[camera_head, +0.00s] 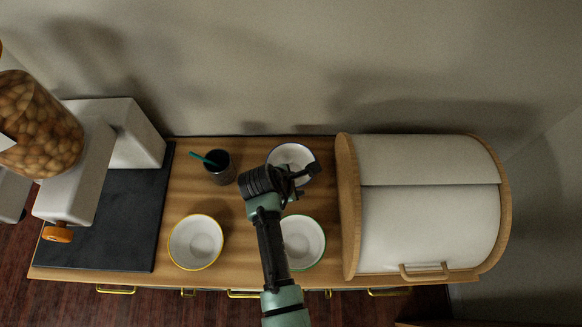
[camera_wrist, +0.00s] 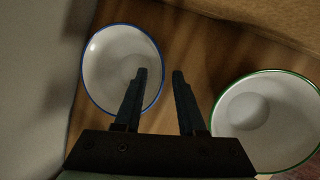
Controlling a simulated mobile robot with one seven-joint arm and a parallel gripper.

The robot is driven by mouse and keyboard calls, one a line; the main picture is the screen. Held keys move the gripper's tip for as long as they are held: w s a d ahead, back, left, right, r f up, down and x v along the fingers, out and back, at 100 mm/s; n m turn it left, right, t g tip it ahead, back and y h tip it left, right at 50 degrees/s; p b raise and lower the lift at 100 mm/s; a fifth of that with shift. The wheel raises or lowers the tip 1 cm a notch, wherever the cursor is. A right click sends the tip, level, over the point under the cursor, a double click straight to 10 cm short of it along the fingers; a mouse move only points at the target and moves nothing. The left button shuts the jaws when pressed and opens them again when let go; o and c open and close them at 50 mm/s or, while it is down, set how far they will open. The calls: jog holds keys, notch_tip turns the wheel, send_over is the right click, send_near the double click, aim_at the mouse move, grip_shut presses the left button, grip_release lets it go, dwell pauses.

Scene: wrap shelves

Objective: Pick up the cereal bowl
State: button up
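Three white bowls stand on the wooden counter; the frames do not show which one is the cereal bowl. The blue-rimmed bowl (camera_head: 287,152) is at the back, partly hidden by my gripper. The yellow-rimmed bowl (camera_head: 196,243) is at the front left, and the green-rimmed bowl (camera_head: 304,243) is at the front, right of my arm. My gripper (camera_head: 305,180) is open and empty. In the wrist view, the fingers (camera_wrist: 159,75) point between the blue-rimmed bowl (camera_wrist: 110,62) and the green-rimmed bowl (camera_wrist: 270,125). The left finger overlaps the blue rim; contact is unclear.
A dark cup (camera_head: 219,170) with a teal stick stands left of the blue-rimmed bowl. A white and wood bread box (camera_head: 430,225) fills the right side. A dispenser (camera_head: 75,185) with a round-filled jar stands on a dark mat (camera_head: 125,235) at the left.

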jog(key=shift+x, duration=1.45)
grip_shut()
dwell(0.3)
